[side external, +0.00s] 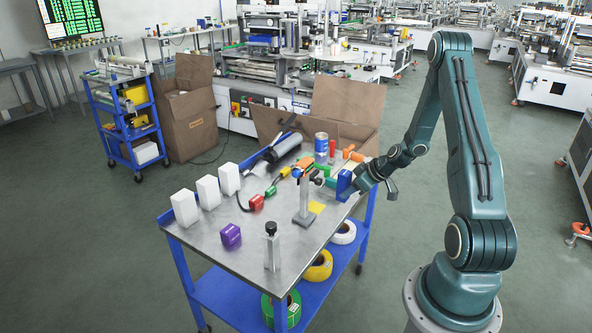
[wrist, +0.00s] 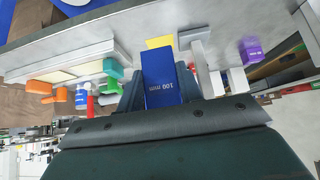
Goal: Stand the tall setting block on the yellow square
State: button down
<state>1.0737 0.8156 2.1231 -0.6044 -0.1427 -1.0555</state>
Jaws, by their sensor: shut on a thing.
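A blue block (side external: 344,186), marked "100 mm" in the wrist view (wrist: 166,80), is in my gripper (side external: 358,182). The jaws are shut on its two sides, and the wrist view shows a finger on each side of it. In the side external view the block looks upright, at the table's right edge; I cannot tell how high it is above the top. The yellow square (side external: 316,207) lies flat on the table, to the left of and below the block in that view. It also shows beyond the block in the wrist view (wrist: 159,42). Nothing stands on it.
A grey post stand (side external: 303,205) is close beside the yellow square. A purple block (side external: 231,236), a red block (side external: 257,202), a small black-knobbed stand (side external: 272,247) and white boxes (side external: 185,208) stand further left. A can (side external: 321,148) and tools are at the back.

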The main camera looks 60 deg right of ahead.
jog(key=shift+d+f, duration=0.1)
jog(key=shift+f, duration=2.3)
jog(key=shift+w+f, duration=0.1)
jog(key=shift+w, duration=0.15)
jog(key=shift+w+f, duration=0.5)
jog(key=shift+w, duration=0.4)
jog(key=shift+w+f, duration=0.5)
jog(key=shift+w, duration=0.35)
jog(key=shift+w+f, duration=0.1)
jog(key=shift+w, duration=2.85)
jog(key=shift+w, duration=0.1)
jog(key=shift+f, duration=0.3)
jog(key=c, duration=0.8)
grip_release()
jog(key=shift+c, duration=0.2)
